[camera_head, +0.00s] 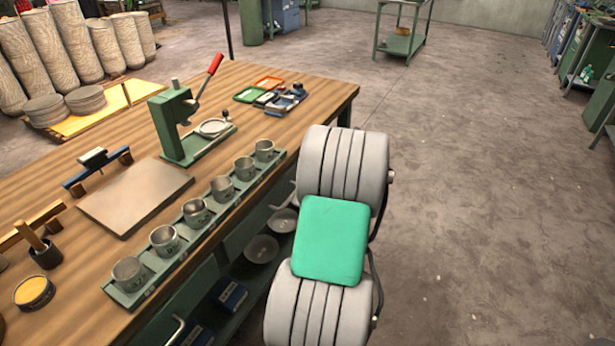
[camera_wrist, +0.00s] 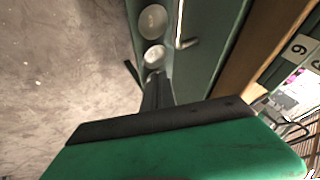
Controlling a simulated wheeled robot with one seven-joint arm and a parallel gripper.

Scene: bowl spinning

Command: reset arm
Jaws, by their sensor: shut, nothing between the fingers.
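My arm (camera_head: 345,165), with pale grey rounded links and a green block, is folded beside the right edge of the workbench (camera_head: 75,310). My gripper (camera_wrist: 156,82) shows in the wrist view as dark fingers, shut and empty. In the head view the gripper cannot be made out; the arm hides that area. In the wrist view the fingers point toward metal bowls (camera_wrist: 153,20) by the green bench side, apart from them as far as I can tell.
Several metal cups (camera_head: 164,240) stand in a green rack along the bench edge. A green press (camera_head: 185,135) with a red-handled lever stands behind them. Metal bowls (camera_head: 262,249) sit on a shelf under the bench. The floor (camera_head: 480,200) to the right is clear.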

